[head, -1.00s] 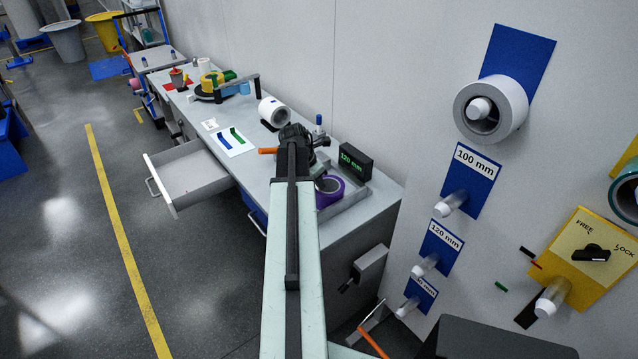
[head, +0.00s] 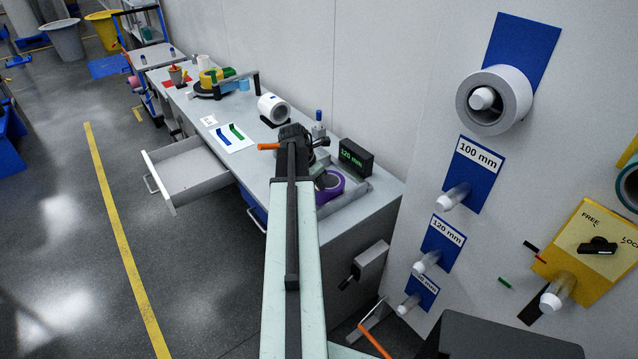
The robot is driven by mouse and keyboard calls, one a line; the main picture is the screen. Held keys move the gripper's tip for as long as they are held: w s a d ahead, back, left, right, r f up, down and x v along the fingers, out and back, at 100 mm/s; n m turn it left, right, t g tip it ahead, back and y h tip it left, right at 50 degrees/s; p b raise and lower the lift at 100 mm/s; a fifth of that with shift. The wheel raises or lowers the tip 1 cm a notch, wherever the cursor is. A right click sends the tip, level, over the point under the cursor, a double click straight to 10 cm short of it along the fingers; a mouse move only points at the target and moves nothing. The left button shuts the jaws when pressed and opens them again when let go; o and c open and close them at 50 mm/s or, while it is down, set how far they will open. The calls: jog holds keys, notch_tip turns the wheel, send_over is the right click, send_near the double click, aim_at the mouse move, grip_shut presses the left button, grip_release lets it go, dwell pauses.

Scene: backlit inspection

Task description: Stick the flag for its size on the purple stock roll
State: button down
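The purple stock roll (head: 330,186) lies on the grey bench beside a black readout box (head: 355,157) that shows "120 mm" in green. My arm hides part of the roll. A blue flag (head: 222,137) and a green flag (head: 237,131) lie on a white sheet left of my arm, apart from the roll. My gripper (head: 294,134) is dark and seen from behind, over the bench between the sheet and the readout. Its fingertips are hidden, so I cannot tell whether it holds anything.
An open drawer (head: 187,172) juts out from the bench. A white roll (head: 272,108) lies behind my gripper. Wall pegs at right carry "100 mm" (head: 473,172) and "120 mm" (head: 441,238) labels; a third label is partly hidden.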

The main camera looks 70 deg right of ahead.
jog(key=c, duration=1.6)
grip_release()
jog(key=p+v, duration=0.7)
jog(key=v, duration=0.1)
jog(key=shift+d, duration=0.1)
